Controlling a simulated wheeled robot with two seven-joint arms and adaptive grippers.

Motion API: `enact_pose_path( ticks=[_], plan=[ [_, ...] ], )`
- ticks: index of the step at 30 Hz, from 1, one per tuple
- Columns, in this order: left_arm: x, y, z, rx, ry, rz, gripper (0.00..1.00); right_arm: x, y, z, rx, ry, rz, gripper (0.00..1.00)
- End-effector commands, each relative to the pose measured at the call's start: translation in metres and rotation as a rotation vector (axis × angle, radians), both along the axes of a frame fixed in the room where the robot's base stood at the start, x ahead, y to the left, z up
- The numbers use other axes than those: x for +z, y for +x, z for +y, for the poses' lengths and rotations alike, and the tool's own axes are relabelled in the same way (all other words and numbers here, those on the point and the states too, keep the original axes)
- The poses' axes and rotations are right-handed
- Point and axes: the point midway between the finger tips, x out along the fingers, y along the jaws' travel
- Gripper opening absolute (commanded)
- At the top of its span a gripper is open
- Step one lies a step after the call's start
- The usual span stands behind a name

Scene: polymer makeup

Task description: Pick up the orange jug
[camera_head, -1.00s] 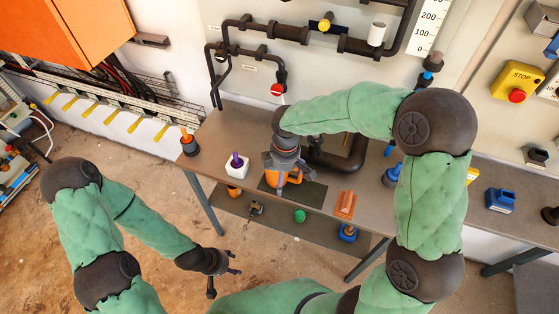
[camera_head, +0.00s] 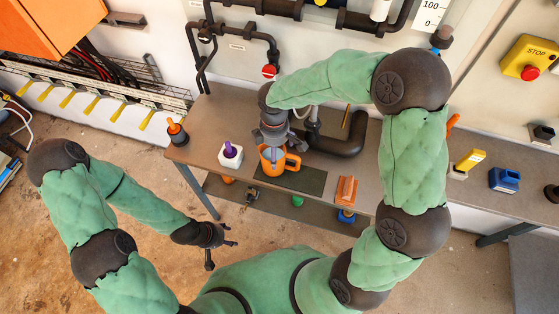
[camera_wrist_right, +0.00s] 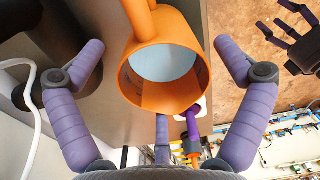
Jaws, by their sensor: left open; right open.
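The orange jug (camera_head: 271,168) stands on a dark mat (camera_head: 308,181) on the workbench, its handle to the right. In the right wrist view the jug (camera_wrist_right: 190,85) shows its round open mouth and a pale inside. My right gripper (camera_head: 274,140) is open just behind and above the jug in the head view, partly in front of its rim. In the wrist view its purple fingers are spread on both sides of the jug, with visible gaps. My left gripper (camera_head: 217,243) is open and empty, away from the bench at the lower left; it also shows in the wrist view (camera_wrist_right: 293,30).
A white block with a purple top (camera_head: 231,155) stands left of the jug, and an orange-topped dark bottle (camera_head: 177,132) farther left. An orange block (camera_head: 346,190) lies to the right. A thick dark pipe (camera_head: 345,140) stands behind the jug. A lower shelf holds small items.

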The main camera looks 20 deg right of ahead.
Motion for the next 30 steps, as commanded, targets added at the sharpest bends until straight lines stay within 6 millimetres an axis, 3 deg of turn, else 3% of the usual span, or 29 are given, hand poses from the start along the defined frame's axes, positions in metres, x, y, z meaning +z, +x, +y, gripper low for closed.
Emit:
enact_pose_path(
  ticks=[9,17,24,30],
  plan=[
    [-0.014,0.000,0.000,0.000,0.000,0.000,0.55,-0.044,-0.002,0.000,0.001,0.000,0.003,1.00],
    [-0.013,0.000,0.000,0.000,0.000,0.000,0.55,-0.045,-0.002,0.000,0.000,0.001,0.002,1.00],
    [-0.013,0.000,0.000,0.000,0.000,0.000,0.55,-0.046,-0.003,0.000,0.001,-0.001,0.004,0.32],
    [-0.013,0.000,0.000,0.000,0.000,0.000,0.55,-0.048,-0.004,-0.001,0.002,-0.002,0.009,0.28]
  ],
)
